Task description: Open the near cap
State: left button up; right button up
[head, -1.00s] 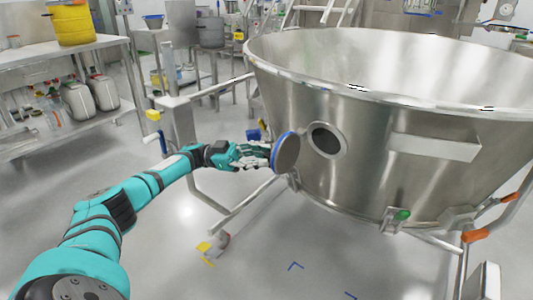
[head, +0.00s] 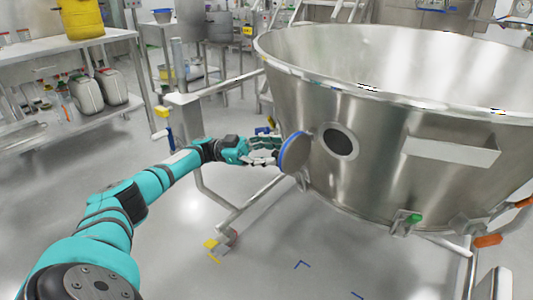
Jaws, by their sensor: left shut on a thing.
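The near cap (head: 297,152) is a round metal disc with a blue rim. It stands swung out to the left of a round port (head: 340,141) in the side of the large steel bowl (head: 370,110). The port's dark opening is uncovered. My left gripper (head: 273,152) is at the cap's left edge, shut on it, with its fingers partly hidden behind the disc. My right gripper is not in view.
A metal frame (head: 240,212) with yellow-tipped feet stands under and left of the bowl. A steel table (head: 30,60) with a yellow drum (head: 82,18) and white canisters (head: 86,94) is at the left. The grey floor in front is clear.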

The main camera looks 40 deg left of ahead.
pick_arm(q)
jog(key=shift+w+r, duration=0.1)
jog(key=shift+r, duration=0.1)
dwell(0.3)
jog(key=v, duration=0.7)
jog(key=shift+a+f, duration=0.25)
jog(key=shift+f, duration=0.05)
